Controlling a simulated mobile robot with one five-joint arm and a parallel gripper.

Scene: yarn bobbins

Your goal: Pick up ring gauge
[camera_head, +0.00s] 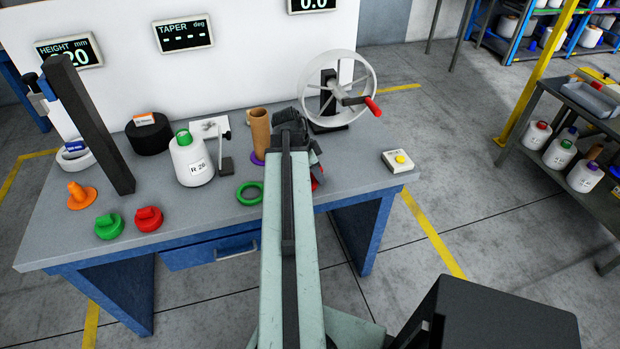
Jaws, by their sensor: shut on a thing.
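My gripper (291,122) is at the far end of my arm, over the back middle of the grey workbench (220,215), between a brown tube and a white handwheel. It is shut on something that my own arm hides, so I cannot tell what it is. Several ring-shaped things show on the bench. A green ring (249,193) lies flat left of my arm. A white ring with a blue label (75,157) is at the far left. A thick black ring with an orange label (149,138) is at the back. I cannot tell which is the ring gauge.
The brown tube (259,135), white bobbin R 29 (192,162) and handwheel (337,88) stand near my gripper. A dark post (88,125) rises at left. Green (109,227) and red (149,219) knobs lie in front. A yellow-button box (398,161) is at right.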

